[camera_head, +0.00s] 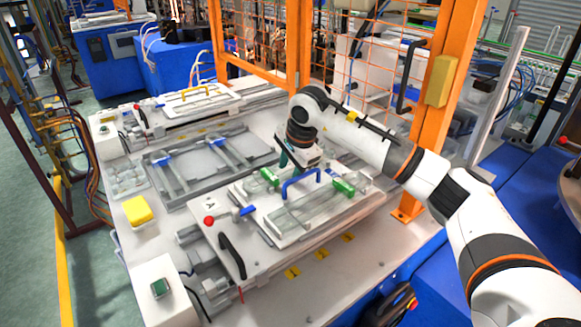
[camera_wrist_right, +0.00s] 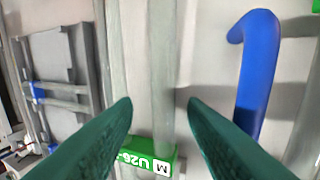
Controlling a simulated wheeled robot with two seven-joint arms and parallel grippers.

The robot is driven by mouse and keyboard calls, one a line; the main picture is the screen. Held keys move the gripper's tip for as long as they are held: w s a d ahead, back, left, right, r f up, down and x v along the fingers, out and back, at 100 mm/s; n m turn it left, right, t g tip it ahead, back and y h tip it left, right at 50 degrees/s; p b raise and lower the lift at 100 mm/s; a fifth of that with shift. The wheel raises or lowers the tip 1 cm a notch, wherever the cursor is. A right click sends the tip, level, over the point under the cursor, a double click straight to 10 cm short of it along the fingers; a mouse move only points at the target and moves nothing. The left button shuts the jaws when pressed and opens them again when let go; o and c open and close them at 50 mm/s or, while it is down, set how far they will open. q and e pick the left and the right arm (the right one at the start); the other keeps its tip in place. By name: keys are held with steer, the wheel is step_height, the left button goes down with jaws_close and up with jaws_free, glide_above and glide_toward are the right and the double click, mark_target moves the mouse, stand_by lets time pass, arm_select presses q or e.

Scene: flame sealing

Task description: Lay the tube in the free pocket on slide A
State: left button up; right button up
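Slide A (camera_head: 222,240) is a white plate marked "A", with a red knob and a black handle. It bears a clear-walled fixture with a blue handle (camera_head: 300,180), which also shows in the right wrist view (camera_wrist_right: 258,70). Two green pieces lie there, one at left (camera_head: 268,178) and one at right (camera_head: 343,187). My right gripper (camera_head: 286,160) is over the slide's far left part. In the wrist view its green fingers (camera_wrist_right: 160,108) are apart, with a greyish strip and a green lettered label (camera_wrist_right: 150,155) beyond them. I cannot tell whether the strip is a tube. My left gripper is not in view.
A second slide (camera_head: 190,103) with a yellow handle stands at the back. A grey frame with blue clamps (camera_head: 210,155) lies between. A yellow block (camera_head: 137,211) and a button box (camera_head: 160,288) are at left. An orange post (camera_head: 440,110) and mesh guard stand behind my right arm.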

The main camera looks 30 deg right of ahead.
steer(key=shift+s+r, duration=0.1)
steer(key=shift+r, duration=0.35)
steer(key=b+v, duration=0.2)
steer(key=v, duration=0.9)
steer(key=shift+r, duration=0.1)
